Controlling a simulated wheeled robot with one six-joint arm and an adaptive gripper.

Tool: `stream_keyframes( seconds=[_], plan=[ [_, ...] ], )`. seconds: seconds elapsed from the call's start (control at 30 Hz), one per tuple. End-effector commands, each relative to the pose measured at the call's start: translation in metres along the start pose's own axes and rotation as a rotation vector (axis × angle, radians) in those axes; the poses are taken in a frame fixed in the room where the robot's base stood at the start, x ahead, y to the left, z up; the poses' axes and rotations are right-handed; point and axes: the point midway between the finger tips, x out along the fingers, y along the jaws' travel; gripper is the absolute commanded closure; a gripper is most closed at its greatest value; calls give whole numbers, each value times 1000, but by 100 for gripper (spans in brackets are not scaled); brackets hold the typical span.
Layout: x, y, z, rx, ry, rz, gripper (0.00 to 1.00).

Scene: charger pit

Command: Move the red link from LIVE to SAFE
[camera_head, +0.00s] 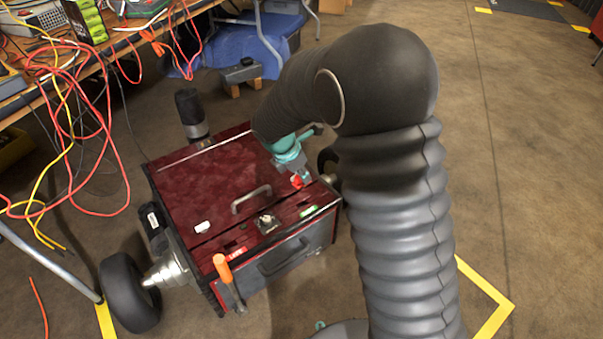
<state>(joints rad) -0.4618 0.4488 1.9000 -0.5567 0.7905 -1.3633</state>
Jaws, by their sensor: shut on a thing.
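The red link (297,182) is a small bright red piece at the right side of the dark red wheeled box (195,185). My gripper (294,174) comes down from behind, below a teal ring, and is shut on the link. The fingertips are small and partly hidden. I cannot tell whether the link touches the box top or hangs just above it. A green label (308,211) lies on the front strip, just below the link in the picture. A red label (237,253) lies at the strip's left end. Their lettering is too small to read.
An orange-handled lever (222,268) stands at the box's front left corner. A metal handle (251,199) and a small knob (267,222) rise from the top. A table with tangled cables (60,90) is at left.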

Motion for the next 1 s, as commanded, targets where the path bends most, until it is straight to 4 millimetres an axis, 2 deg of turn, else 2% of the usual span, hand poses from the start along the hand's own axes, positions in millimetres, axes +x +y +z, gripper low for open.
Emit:
stream_keyframes(
  seconds=[0.03,0.1,0.6,1.0],
  plan=[
    [10,0,-4,0,0,0,100],
    [17,0,-7,1,0,0,100],
    [58,-1,-24,2,0,-2,100],
    [61,-1,-25,2,0,-1,100]
  ],
)
